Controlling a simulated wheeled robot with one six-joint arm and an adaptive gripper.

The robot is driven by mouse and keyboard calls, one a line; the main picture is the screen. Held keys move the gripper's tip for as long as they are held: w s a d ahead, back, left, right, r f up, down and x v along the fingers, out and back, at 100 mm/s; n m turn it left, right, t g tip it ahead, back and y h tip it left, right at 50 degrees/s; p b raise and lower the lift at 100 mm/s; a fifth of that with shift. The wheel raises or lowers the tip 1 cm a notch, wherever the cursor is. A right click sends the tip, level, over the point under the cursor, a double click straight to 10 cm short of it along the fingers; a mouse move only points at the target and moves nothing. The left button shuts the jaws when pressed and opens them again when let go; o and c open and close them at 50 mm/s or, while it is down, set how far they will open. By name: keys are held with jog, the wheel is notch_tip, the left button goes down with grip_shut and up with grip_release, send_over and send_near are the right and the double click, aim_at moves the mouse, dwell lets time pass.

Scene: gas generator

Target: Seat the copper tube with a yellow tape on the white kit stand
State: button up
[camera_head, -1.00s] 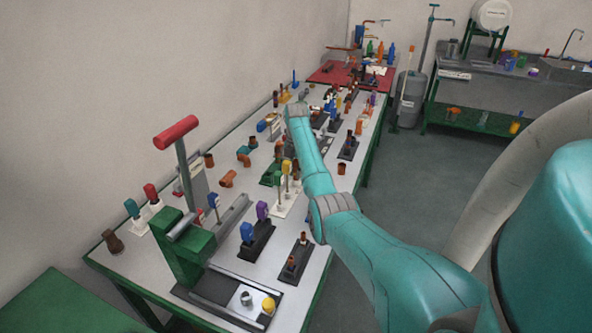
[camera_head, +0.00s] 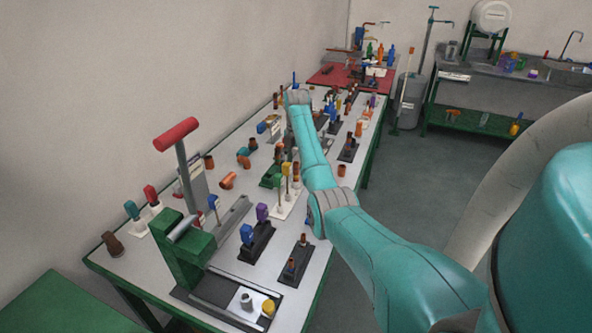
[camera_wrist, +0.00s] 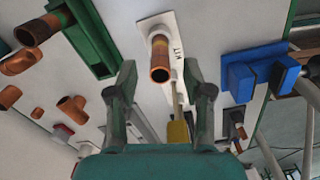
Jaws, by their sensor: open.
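In the wrist view a copper tube (camera_wrist: 160,60) stands on a white plate lettered KIT (camera_wrist: 148,22), its open end toward the camera. My gripper (camera_wrist: 158,70) is open and empty. Its two fingers lie to the left and right of the tube in the picture, with gaps on both sides and no visible contact. A yellow-handled tool (camera_wrist: 178,131) is beside the tube, lower in the picture. In the head view my arm hides the gripper.
In the wrist view a blue block (camera_wrist: 240,78) is close to the right finger. A green holder (camera_wrist: 92,35) and several copper fittings (camera_wrist: 73,107) lie to the left. In the head view the bench is crowded; a red-handled green press (camera_head: 185,245) stands at its near end.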

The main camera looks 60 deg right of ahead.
jog(key=shift+r, duration=1.05)
